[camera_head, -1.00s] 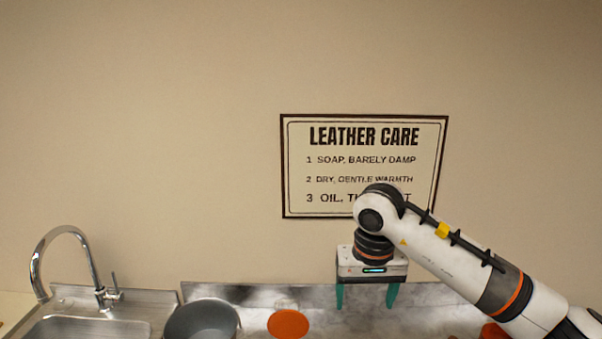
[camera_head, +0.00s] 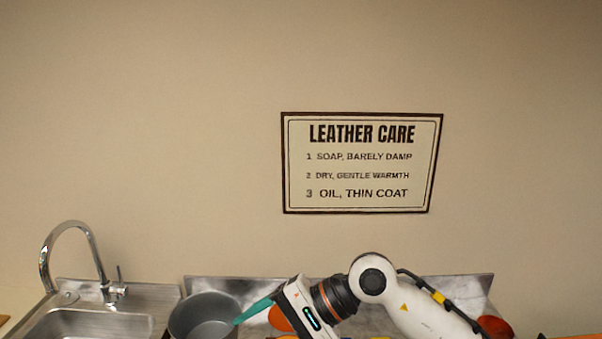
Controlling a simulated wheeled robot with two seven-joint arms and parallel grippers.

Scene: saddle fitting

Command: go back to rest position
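My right arm comes in from the lower right, low over the counter. Its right gripper (camera_head: 252,312) points left, and its teal finger reaches in front of the grey pot (camera_head: 205,314) near the pot's right rim. I see only one finger clearly, so I cannot tell how far the jaws are apart. My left gripper is not in view.
A steel sink (camera_head: 85,324) with a curved tap (camera_head: 72,235) is at the left. An orange round object (camera_head: 280,319) is partly hidden behind my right gripper. A reddish object (camera_head: 496,327) lies at the right. A leather care sign (camera_head: 361,163) hangs on the wall.

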